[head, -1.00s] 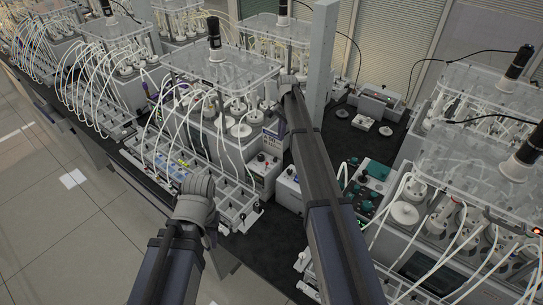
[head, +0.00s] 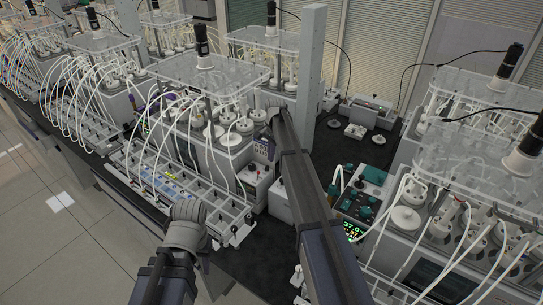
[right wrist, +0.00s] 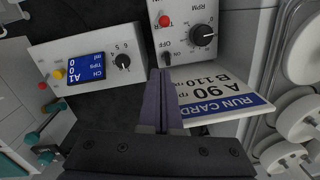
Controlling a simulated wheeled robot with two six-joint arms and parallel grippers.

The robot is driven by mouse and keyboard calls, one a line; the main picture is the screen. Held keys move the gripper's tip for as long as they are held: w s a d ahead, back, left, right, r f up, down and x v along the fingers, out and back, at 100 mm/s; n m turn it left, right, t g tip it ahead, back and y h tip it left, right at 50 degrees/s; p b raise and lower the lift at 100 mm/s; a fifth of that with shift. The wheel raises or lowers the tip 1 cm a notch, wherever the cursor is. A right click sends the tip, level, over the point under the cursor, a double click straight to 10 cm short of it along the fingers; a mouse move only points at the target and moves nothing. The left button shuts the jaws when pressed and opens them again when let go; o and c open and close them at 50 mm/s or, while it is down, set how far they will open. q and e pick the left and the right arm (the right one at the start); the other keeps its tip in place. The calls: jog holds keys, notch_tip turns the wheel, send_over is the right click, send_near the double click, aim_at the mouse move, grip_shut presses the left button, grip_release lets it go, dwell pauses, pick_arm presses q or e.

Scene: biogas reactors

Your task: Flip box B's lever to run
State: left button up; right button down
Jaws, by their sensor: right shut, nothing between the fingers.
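A run card (right wrist: 218,92) reading A 90, B 110 stands beside the box. Another box (right wrist: 88,65) has a blue display and knob. Tubed reactors (head: 205,75) crowd the bench. A grey post (head: 309,70) stands behind my right forearm.

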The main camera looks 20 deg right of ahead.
notch_tip(320, 180, down, 3)
jog(key=shift+a+f+b, duration=0.1)
jog(key=shift+b, duration=1)
jog(key=a, duration=0.1)
jog(key=s+a, duration=0.1)
jog(key=shift+a, duration=0.35)
jog(key=shift+s+a, duration=0.25)
jog(key=shift+a, duration=0.25)
pick_arm(q)
notch_tip(320, 180, down, 3)
jog(key=shift+f, duration=0.1)
pick_arm(e)
jog(key=shift+s+a+h, duration=0.15)
jog(key=shift+a+h, duration=0.05)
jog(key=shift+h, duration=0.1)
jog(key=shift+s+a+r+t+h, duration=0.2)
jog(key=shift+s+a+t+h, duration=0.05)
jog(key=shift+t+h, duration=0.25)
